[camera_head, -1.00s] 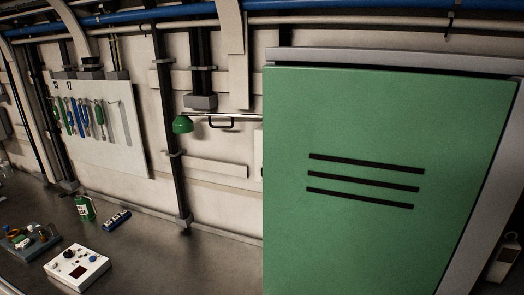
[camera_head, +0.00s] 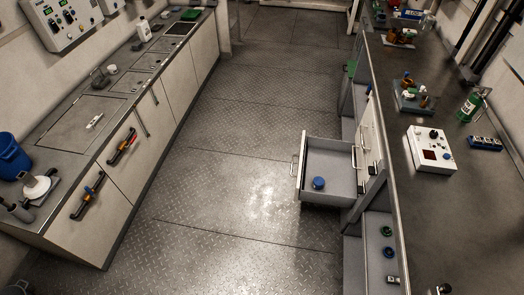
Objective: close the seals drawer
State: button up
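An open grey drawer (camera_head: 335,160) sticks out to the left from under the right-hand counter. Its front panel, with a bar handle, faces the aisle. A round blue object (camera_head: 318,183) lies inside it near the front. I cannot read any label, so I cannot confirm from it that this is the seals drawer. My gripper is not in view.
The metal floor (camera_head: 220,190) in front of the drawer is clear. Open shelves with small green and blue parts (camera_head: 387,232) sit below the right-hand counter (camera_head: 455,215). A white control box (camera_head: 430,150) stands on that counter. White cabinets (camera_head: 165,115) line the left side.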

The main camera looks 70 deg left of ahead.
aim_at(330, 159)
jog(key=k+j+u, duration=0.15)
jog(key=j+u, duration=0.35)
jog(key=j, duration=0.15)
jog(key=j+u, duration=0.45)
jog(key=j, duration=0.15)
jog(key=i+j+u, duration=0.1)
jog(key=j+u, duration=0.4)
jog(key=j, duration=0.15)
